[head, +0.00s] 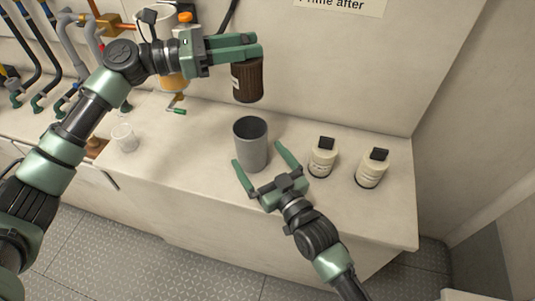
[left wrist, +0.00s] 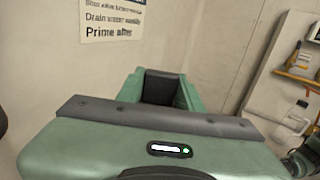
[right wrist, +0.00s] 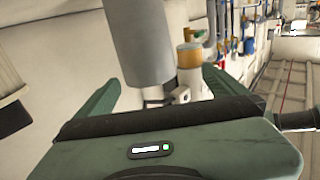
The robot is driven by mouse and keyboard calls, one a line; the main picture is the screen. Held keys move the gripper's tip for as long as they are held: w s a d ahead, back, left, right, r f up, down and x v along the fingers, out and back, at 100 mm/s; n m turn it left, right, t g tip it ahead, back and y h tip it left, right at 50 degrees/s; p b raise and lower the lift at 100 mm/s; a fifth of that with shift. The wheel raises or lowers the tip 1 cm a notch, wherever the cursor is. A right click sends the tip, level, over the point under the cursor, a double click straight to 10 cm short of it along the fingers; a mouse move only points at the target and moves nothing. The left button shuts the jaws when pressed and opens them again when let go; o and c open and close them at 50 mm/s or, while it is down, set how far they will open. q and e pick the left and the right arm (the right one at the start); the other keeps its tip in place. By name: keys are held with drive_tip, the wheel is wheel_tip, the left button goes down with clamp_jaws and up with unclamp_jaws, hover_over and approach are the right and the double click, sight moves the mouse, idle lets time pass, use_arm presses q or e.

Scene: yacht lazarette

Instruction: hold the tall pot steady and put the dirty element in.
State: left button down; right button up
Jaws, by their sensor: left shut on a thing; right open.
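The tall pot (head: 251,150) is a grey open-topped cylinder standing upright on the counter; it also shows in the right wrist view (right wrist: 140,45). The dirty element (head: 247,82) is a dark brown ribbed cylinder with a pale label. My left gripper (head: 250,50) is shut on the element and holds it in the air above and slightly behind the pot. In the left wrist view the element (left wrist: 162,87) shows as a dark shape between the fingers. My right gripper (head: 259,160) is open, its fingers on either side of the pot's near side; contact cannot be told.
A clear cup (head: 124,138) stands at left. An orange filter housing (head: 174,82) is mounted on the wall behind my left arm.

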sight(244, 123)
drive_tip(key=shift+w+d+r, duration=0.15)
drive_tip(key=shift+w+d, duration=0.45)
drive_tip(key=shift+d, duration=0.1)
drive_tip(key=x, duration=1.1)
drive_tip(key=shift+w+a, duration=0.1)
drive_tip(key=shift+w, duration=0.3)
drive_tip(key=shift+f, duration=0.2)
drive_tip(key=c, duration=1.5)
drive_tip(key=shift+o, duration=0.2)
